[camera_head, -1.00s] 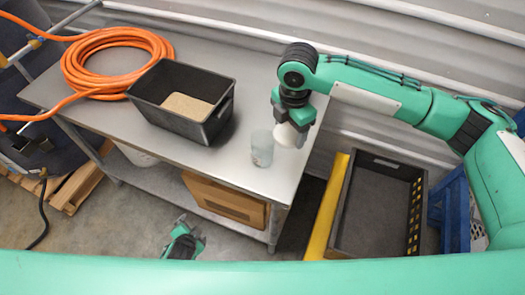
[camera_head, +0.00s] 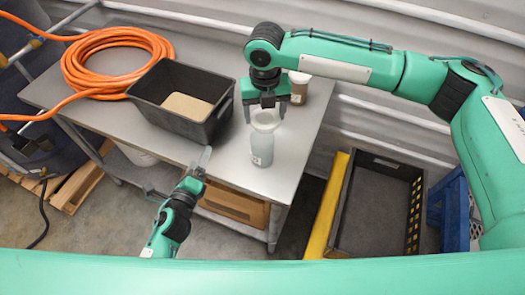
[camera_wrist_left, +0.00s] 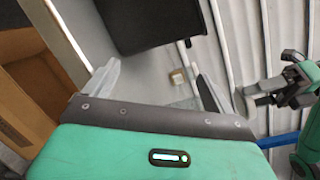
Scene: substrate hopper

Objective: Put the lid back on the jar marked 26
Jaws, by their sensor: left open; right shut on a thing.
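A translucent pale jar (camera_head: 262,150) stands upright near the table's front right corner. It has a small label that I cannot read. My right gripper (camera_head: 266,108) is shut on a white lid (camera_head: 265,121), right over the jar's mouth. I cannot tell whether the lid touches the rim. My left gripper (camera_head: 180,174) is open and empty at the table's front edge, left of the jar. In the left wrist view its two fingers (camera_wrist_left: 158,88) are spread apart. A small pale label-like patch (camera_wrist_left: 178,77) shows between them.
A second jar (camera_head: 299,90) with brown contents and a white lid stands behind the right gripper. A black bin (camera_head: 168,122) with tan substrate and an orange hose (camera_head: 75,65) occupy the metal table (camera_head: 232,172). A dark crate (camera_head: 375,235) stands to the right.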

